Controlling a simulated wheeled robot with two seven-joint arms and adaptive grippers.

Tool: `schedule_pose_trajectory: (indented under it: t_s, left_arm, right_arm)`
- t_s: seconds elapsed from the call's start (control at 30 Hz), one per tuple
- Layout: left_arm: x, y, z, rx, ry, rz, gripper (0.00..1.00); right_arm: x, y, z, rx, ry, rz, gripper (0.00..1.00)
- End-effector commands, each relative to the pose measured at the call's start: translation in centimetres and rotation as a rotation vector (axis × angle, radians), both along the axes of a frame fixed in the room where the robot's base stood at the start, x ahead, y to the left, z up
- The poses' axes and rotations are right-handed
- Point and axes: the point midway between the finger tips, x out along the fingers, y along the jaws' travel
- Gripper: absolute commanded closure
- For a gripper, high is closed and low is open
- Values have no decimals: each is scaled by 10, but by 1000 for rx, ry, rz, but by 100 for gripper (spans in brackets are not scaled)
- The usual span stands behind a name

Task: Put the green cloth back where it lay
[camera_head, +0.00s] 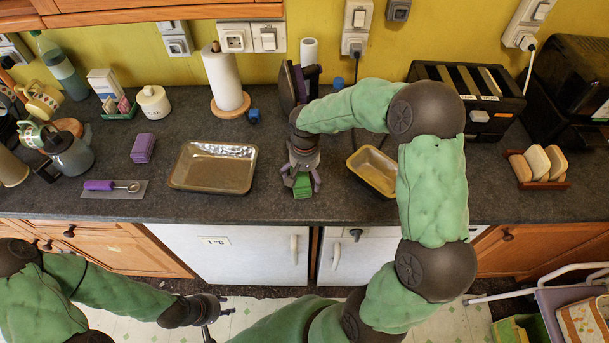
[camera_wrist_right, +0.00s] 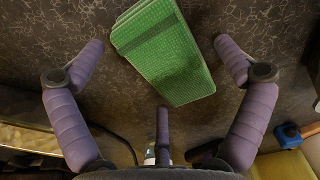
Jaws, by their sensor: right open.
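The green cloth (camera_head: 302,187) is a small folded rectangle on the dark worktop, between the silver tray and the gold loaf tin. In the right wrist view the cloth (camera_wrist_right: 165,52) lies at a slant beyond the fingers, with gaps on both sides. My right gripper (camera_head: 302,178) is above the cloth, its fingers spread and empty, and it hides part of the cloth in the head view. My left gripper (camera_head: 222,311) is low in front of the white cupboard doors, away from the cloth, with its fingers apart and nothing between them.
The silver tray (camera_head: 184,183) is left of the cloth and the loaf tin (camera_head: 355,167) right. A paper towel roll (camera_head: 225,80) and a small blue object (camera_head: 254,115) stand behind. A purple stack (camera_head: 143,148) and a purple-handled tool (camera_head: 100,185) lie further left. Worktop right of the tin is partly clear.

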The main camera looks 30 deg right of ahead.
Motion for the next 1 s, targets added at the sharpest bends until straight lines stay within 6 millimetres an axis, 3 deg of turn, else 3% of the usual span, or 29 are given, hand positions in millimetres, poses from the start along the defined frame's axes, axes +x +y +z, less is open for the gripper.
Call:
schedule_pose_trajectory:
  t_s: [1.0]
  left_arm:
    - [0, 0, 25, 0, 0, 0, 64]
  right_arm:
    - [0, 0, 36, 0, -1, 1, 0]
